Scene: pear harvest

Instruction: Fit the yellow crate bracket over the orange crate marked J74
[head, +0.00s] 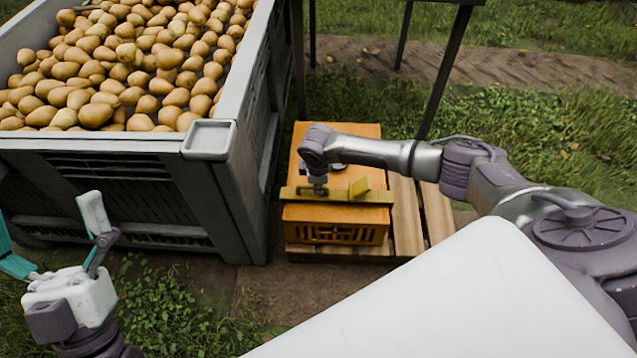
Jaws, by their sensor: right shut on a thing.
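An orange crate (334,220) sits on a wooden pallet beside the grey bin; I cannot read any marking on it. The yellow crate bracket (376,197) is a long bar with a raised tab, lying across the crate's width near its front edge. I cannot tell whether it touches the crate or is just above it. My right gripper (318,188) points down at the bracket's left part and is shut on it; its fingertips are mostly hidden. My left gripper (47,232) is at the lower left, its teal and white fingers spread apart, empty and away from the crate.
A large grey bin (210,138) full of pears (130,60) stands close at the crate's left. The pallet's bare slats (405,215) show at the crate's right. Dark metal legs (445,75) stand behind. Grass and dirt lie around, with open ground in front.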

